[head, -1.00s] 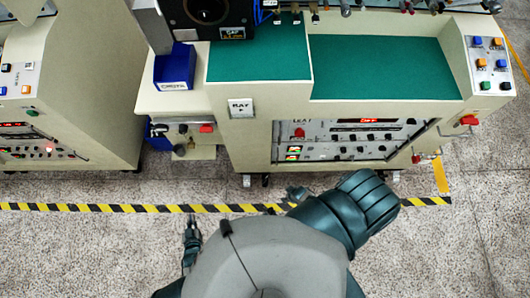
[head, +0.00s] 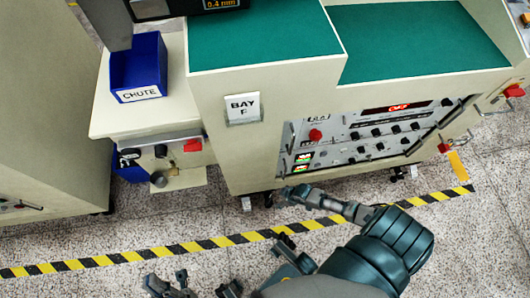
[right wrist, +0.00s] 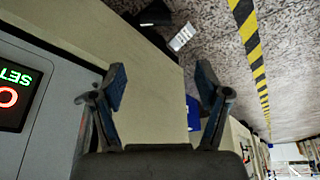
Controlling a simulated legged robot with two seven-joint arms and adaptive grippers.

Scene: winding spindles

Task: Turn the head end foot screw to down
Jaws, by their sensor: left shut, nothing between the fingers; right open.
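The right wrist view shows a pale tagged piece (right wrist: 182,38) and a dark caster (right wrist: 155,14) under the cabinet edge. I cannot make out the screw or its setting. My right gripper (head: 292,194) is open and empty near this corner; its spread fingers (right wrist: 163,88) stand apart from the pale piece. My left gripper (head: 169,286) is shut and empty, low at the bottom edge.
A blue CHUTE bin (head: 138,70) sits on a side shelf with knobs and a red switch (head: 192,146) below. The control panel (head: 375,130) has knobs and handles near my right arm. Another cabinet (head: 45,110) stands left. The floor before the striped tape (head: 165,250) is clear.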

